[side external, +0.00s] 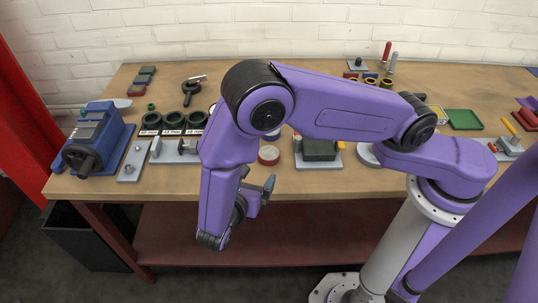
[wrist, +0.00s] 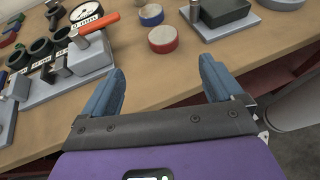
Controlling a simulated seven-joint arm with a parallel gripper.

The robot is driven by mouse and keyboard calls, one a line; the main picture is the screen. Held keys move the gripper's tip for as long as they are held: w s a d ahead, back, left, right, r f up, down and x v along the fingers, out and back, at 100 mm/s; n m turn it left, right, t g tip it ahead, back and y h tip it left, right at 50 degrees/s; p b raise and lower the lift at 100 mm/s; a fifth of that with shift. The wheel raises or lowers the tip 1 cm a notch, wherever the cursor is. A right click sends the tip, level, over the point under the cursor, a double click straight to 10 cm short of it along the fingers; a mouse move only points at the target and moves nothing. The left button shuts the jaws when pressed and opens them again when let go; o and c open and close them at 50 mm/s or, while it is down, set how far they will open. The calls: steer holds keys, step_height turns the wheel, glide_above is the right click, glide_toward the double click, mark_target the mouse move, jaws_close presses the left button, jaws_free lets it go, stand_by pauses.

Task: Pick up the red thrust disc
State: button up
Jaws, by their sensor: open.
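The red thrust disc (wrist: 163,40) is a short round disc with red sides and a paler top, lying flat on the wooden bench near its front edge. It also shows in the side external view (side external: 268,155), just right of my forearm. In the wrist view my gripper (wrist: 162,72) is open and empty, its two blue fingers wide apart. The disc lies beyond the fingertips, roughly in line with the gap between them, and nothing touches it. In the side external view my gripper (side external: 266,188) hangs at the bench's front edge, partly hidden by my arm.
A blue-sided disc (wrist: 151,14) lies just behind the red one. A grey fixture with a dark block (side external: 320,150) stands to the right. A grey fixture with an orange handle (wrist: 90,45) and several black rings (side external: 172,121) stand left. Bare bench surrounds the disc's front.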

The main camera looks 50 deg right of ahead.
glide_toward(269, 152)
steer(key=x, duration=0.3)
steer(key=shift+w+d, duration=0.2)
steer(key=shift+w, duration=0.05)
steer(key=shift+x, duration=2.55)
steer(key=shift+s+f, duration=0.1)
steer(key=shift+s, duration=0.1)
steer(key=c, duration=1.5)
steer(key=shift+c, duration=0.2)
